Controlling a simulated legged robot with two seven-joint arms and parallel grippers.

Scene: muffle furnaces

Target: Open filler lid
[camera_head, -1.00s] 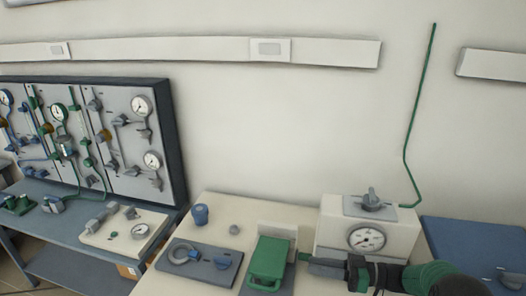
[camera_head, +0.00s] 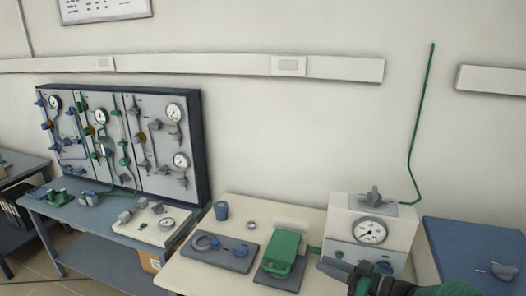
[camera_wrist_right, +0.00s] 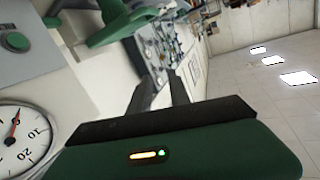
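A white box (camera_head: 397,235) with a round dial gauge (camera_head: 370,230) stands at the right of the cream table, with a grey knob-like fitting (camera_head: 375,197) on top. To its left is a green unit (camera_head: 282,252) with a handle, on a grey plate. I cannot tell which part is the filler lid. My right gripper (camera_head: 323,265) is in front of the box, its fingers pointing left, just right of the green unit. In the wrist view its two dark fingers (camera_wrist_right: 162,85) are apart with nothing between them. My left gripper is not in view.
A blue cup (camera_head: 221,211) and a small grey ring (camera_head: 251,226) stand at the back of the table. A blue surface (camera_head: 475,250) is at the right. A gauge panel (camera_head: 120,140) stands at the left.

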